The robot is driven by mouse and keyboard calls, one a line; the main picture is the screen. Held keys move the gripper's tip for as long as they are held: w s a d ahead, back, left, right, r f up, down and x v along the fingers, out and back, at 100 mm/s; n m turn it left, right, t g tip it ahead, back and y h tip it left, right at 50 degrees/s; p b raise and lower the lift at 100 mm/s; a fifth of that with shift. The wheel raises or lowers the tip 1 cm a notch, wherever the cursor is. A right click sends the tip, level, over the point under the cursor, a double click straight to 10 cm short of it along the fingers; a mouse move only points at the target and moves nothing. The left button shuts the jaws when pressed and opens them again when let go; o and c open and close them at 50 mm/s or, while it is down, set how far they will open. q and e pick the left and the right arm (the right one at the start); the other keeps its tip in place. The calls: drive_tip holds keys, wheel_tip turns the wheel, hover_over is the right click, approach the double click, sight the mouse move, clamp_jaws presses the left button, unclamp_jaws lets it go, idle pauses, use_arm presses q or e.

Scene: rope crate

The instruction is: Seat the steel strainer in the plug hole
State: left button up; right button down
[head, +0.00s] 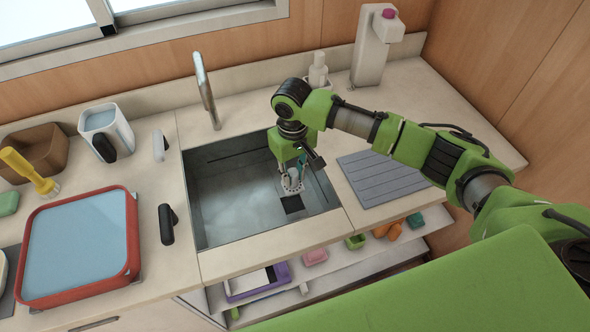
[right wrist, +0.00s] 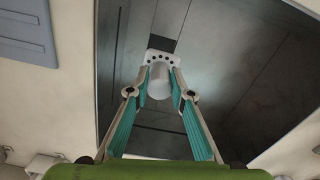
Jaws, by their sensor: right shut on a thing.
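The steel strainer (head: 292,188) is a small pale piece with dark holes and an upright grip. My right gripper (head: 291,170) is shut on it inside the sink basin. In the right wrist view the strainer (right wrist: 160,56) shows its row of holes, and its pale grip sits between the fingertips (right wrist: 160,82). The plug hole (head: 292,204) is a dark square in the basin floor, just in front of the strainer in the head view. In the wrist view a dark square (right wrist: 163,44) shows beyond the strainer's edge. The height of the strainer is hard to tell. My left gripper is out of view.
The steel sink (head: 222,205) surrounds the gripper with its walls. A tap (head: 206,90) stands behind it. A grey ribbed mat (head: 385,178) lies to the right. A red-rimmed tray (head: 131,235) and a black-handled item (head: 167,224) are on the left counter.

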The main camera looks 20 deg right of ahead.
sight(293, 186)
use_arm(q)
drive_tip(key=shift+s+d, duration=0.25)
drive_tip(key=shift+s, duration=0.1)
use_arm(e)
drive_tip(key=shift+f, duration=0.1)
drive_tip(key=shift+a+p, duration=0.1)
drive_tip(key=shift+p, duration=0.55)
use_arm(q)
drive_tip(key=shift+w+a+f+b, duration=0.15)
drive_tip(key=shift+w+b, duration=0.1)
drive_tip(key=shift+b, duration=0.55)
use_arm(e)
drive_tip(key=shift+f, duration=2.5)
drive_tip(key=shift+f, duration=0.15)
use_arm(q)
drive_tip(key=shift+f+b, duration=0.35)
use_arm(e)
drive_tip(key=shift+f, duration=1.55)
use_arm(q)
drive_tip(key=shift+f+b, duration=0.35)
use_arm(e)
drive_tip(key=shift+f, duration=0.95)
